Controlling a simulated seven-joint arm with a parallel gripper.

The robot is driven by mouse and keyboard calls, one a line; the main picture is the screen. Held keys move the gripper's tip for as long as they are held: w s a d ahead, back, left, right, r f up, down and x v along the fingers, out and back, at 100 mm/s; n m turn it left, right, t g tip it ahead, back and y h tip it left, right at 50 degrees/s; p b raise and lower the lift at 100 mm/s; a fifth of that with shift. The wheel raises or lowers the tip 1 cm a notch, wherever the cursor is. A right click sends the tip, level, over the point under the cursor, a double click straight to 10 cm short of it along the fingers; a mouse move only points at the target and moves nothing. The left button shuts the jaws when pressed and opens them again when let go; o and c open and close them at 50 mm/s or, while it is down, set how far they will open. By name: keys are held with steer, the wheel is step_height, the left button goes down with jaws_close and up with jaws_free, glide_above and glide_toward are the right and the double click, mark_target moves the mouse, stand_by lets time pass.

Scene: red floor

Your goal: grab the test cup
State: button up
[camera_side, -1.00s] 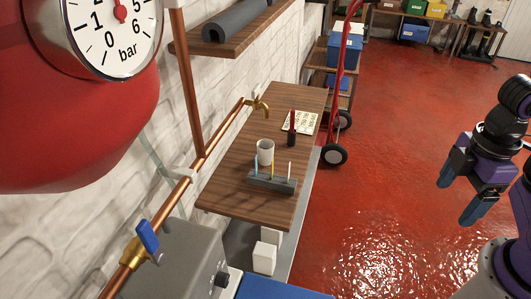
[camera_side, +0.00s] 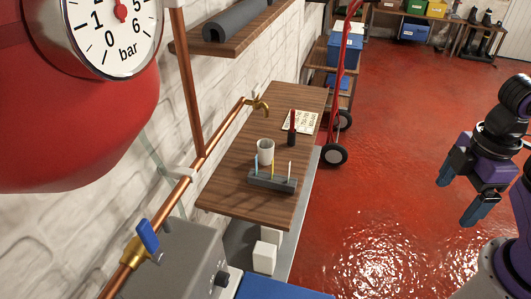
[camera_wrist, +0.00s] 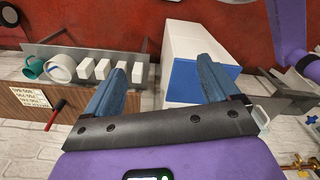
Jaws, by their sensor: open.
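A pale cup (camera_side: 265,152), which looks like the test cup, stands upright on the wooden worktop (camera_side: 235,190) in the side view. It is just behind a dark rack (camera_side: 272,182) holding blue, yellow and white sticks. My gripper (camera_side: 460,193) hangs over the red floor at the far right, well apart from the worktop. Its two blue fingers are spread, with nothing between them. In the wrist view my open gripper (camera_wrist: 161,70) points toward a white box with a blue panel (camera_wrist: 187,82). I cannot make out the test cup for certain there.
A red-and-black upright tool (camera_side: 292,128) and a printed card (camera_side: 300,122) are on the worktop behind the cup. A brass tap (camera_side: 258,104) juts from the wall. The wrist view shows a teal mug (camera_wrist: 33,68) and a white round item (camera_wrist: 60,69) on a grey shelf.

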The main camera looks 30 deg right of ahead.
steer(key=w+a+f+m+t+y, duration=0.1)
steer(key=w+a+f+t, duration=0.15)
steer(key=w, duration=0.55)
steer(key=w+a+f+m+t+y, duration=0.1)
steer(key=w+a, duration=0.3)
steer(key=w, duration=0.4)
steer(key=m+t+y, duration=0.2)
steer(key=t+y, duration=0.4)
steer(key=y, duration=0.1)
glide_toward(266, 145)
steer(key=a, duration=0.2)
steer(key=w+a, duration=0.1)
steer(key=shift+a+f, duration=0.25)
steer(key=shift+a, duration=0.1)
steer(key=shift+a+r+x, duration=0.1)
steer(key=shift+r+x, duration=0.05)
steer(key=shift+x, duration=1.2)
steer(key=shift+a+r+x, duration=0.1)
steer(key=shift+a+x, duration=0.05)
steer(key=shift+x, duration=1.2)
steer(key=c, duration=1.2)
